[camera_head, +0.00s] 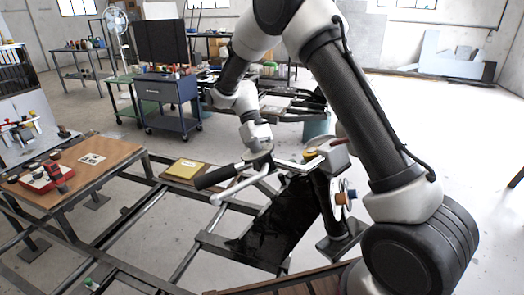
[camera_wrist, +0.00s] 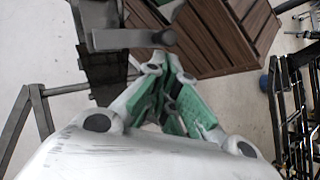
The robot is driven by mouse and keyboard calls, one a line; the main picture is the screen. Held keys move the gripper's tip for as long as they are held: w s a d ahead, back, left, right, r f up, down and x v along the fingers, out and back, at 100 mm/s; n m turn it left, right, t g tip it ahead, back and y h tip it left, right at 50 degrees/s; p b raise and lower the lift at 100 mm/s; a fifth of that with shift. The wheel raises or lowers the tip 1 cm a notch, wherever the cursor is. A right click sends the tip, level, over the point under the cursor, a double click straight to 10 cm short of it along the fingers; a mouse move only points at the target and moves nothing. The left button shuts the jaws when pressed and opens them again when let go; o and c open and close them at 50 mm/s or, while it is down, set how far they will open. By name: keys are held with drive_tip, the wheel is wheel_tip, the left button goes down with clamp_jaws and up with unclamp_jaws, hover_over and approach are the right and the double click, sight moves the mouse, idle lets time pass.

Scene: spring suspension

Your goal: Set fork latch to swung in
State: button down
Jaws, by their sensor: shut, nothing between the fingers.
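My gripper (camera_wrist: 165,62) is in the middle of the wrist view, with white links and green inner pads. Its fingers are shut with nothing between them. Just beyond the fingertips is a grey bar with a rounded end (camera_wrist: 132,39), joined to a dark upright post (camera_wrist: 98,14). This bar may be the fork latch, but I cannot tell for sure. I also cannot tell whether the fingertips touch it. In the head view my wrist hangs over a frame with a black cylinder (camera_head: 214,178) and a bent pale rod (camera_head: 240,187). The fingertips are hard to make out there.
A wooden-topped table (camera_head: 115,160) is at left. A blue cart (camera_head: 168,95) stands behind. Brown slatted decking (camera_wrist: 215,35) lies beyond my gripper.

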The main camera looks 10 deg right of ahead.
drive_tip(key=v, duration=1)
drive_tip(key=shift+w+r, duration=0.1)
drive_tip(key=s+d+r+m+t+y, duration=0.1)
drive_tip(key=s+d+r+t, duration=0.2)
drive_tip(key=s+d+r, duration=0.1)
drive_tip(key=s+d+r+m+t, duration=0.2)
drive_tip(key=s+d+r+t, duration=0.1)
drive_tip(key=s+d+r, duration=0.2)
drive_tip(key=s+d+r+m+t+y, duration=0.1)
drive_tip(key=s+d+r, duration=0.4)
drive_tip(key=s, duration=0.5)
drive_tip(key=shift+d+m+t+y, duration=0.3)
drive_tip(key=shift+d+m+t, duration=0.2)
drive_tip(key=shift+d+t, duration=0.65)
drive_tip(key=s+d+f+m+t, duration=0.2)
drive_tip(key=s+d+f+t, duration=0.1)
drive_tip(key=s, duration=0.5)
drive_tip(key=shift+s+d, duration=0.4)
drive_tip(key=shift+d, duration=0.15)
